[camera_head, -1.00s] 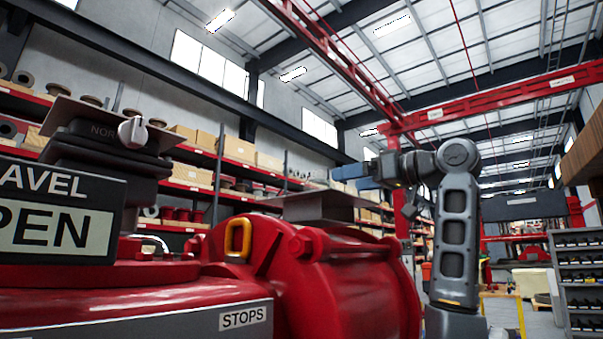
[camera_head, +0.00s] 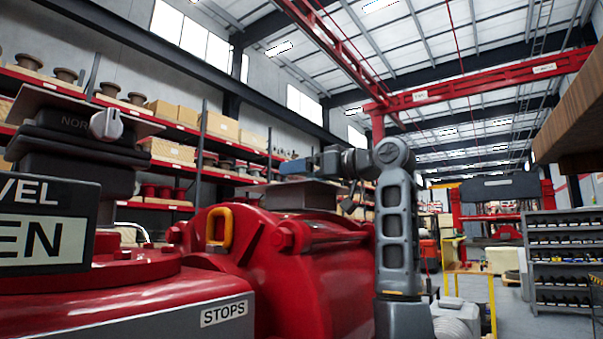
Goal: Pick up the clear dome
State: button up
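I cannot make out a clear dome in this view. The large red valve actuator (camera_head: 330,270) fills the lower left and middle, with a yellow lifting eye (camera_head: 219,229) on its body. A dark indicator unit (camera_head: 80,150) with a light grey knob stands on its left part, behind a black sign with white lettering. My arm rises right of the red body and bends left at the top. Its end, my gripper (camera_head: 296,167), is small, bluish and seen side-on, above or behind a flat grey plate (camera_head: 287,188). Its fingers are not distinct, and I see nothing held.
A wooden top (camera_head: 570,125) juts in at the upper right. A grey shelf rack (camera_head: 565,265) with dark items stands at the right. A yellow frame (camera_head: 490,295) stands on the floor between. Tall shelves with boxes (camera_head: 222,125) and spools line the left wall.

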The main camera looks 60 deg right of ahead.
jog(key=c, duration=1)
jog(key=shift+c, duration=0.3)
jog(key=shift+r, duration=0.2)
